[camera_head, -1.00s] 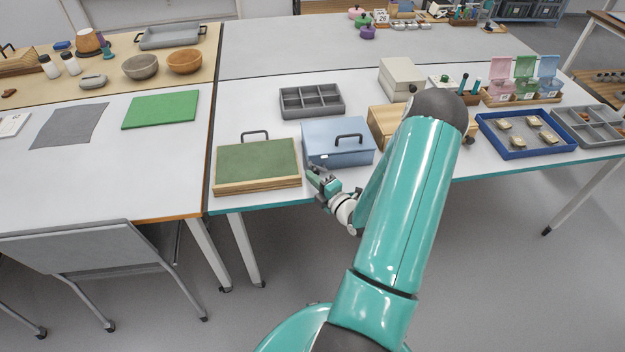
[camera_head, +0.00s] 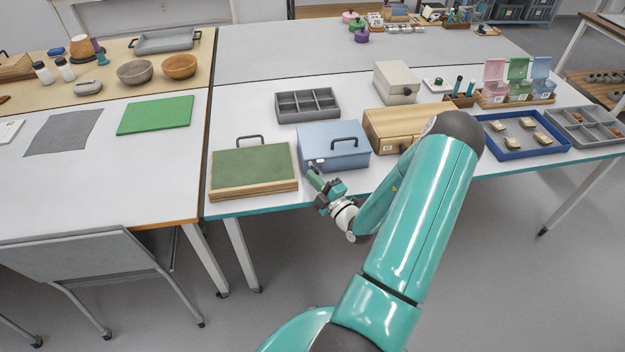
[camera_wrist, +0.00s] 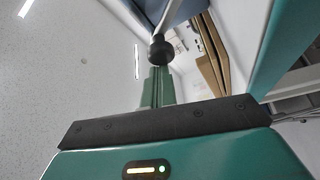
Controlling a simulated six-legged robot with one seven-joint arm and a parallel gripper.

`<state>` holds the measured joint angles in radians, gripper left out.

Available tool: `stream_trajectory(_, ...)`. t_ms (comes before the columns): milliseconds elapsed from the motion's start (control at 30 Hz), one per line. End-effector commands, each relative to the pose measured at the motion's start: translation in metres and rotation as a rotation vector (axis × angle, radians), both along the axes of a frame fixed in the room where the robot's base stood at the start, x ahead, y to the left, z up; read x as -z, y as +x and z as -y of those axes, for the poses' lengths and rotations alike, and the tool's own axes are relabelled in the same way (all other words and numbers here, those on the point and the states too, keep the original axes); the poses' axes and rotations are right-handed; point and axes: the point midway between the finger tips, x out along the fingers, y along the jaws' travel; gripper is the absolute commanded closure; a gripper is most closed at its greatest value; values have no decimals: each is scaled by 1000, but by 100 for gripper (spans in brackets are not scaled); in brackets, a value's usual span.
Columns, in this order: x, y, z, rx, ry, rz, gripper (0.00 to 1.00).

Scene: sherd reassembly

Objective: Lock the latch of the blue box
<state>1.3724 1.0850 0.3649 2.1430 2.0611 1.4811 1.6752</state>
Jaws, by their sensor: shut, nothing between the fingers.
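The blue box (camera_head: 350,157) stands closed near the front edge of the table, with a dark handle on its lid. A small pale fitting (camera_head: 320,161) shows on its front, too small to make out as locked or unlocked. My gripper (camera_head: 313,176) is shut and empty, just in front of the box's front left part. In the wrist view, a pale rod with a dark round knob (camera_wrist: 162,50), seemingly the latch lever, reaches down from a blue surface (camera_wrist: 182,12). The knob overlaps the tips of my green fingers (camera_wrist: 158,76); I cannot tell whether they touch.
A green-topped wooden box (camera_head: 254,169) stands close left of the blue box. A wooden box (camera_head: 400,124) stands close on its right. A grey divided tray (camera_head: 307,104) lies behind. The floor in front of the table is clear.

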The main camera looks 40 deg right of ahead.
Motion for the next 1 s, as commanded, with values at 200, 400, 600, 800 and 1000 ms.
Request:
stream_trajectory(200, -1, -3, 4, 4, 56, 37, 100)
stream_trajectory(400, -3, -4, 6, 4, 108, 72, 100)
stream_trajectory(600, -5, -6, 9, 4, 157, 106, 100)
stream_trajectory(800, -6, -7, 11, 3, 204, 139, 100)
stream_trajectory(1000, -7, -9, 13, 3, 248, 169, 100)
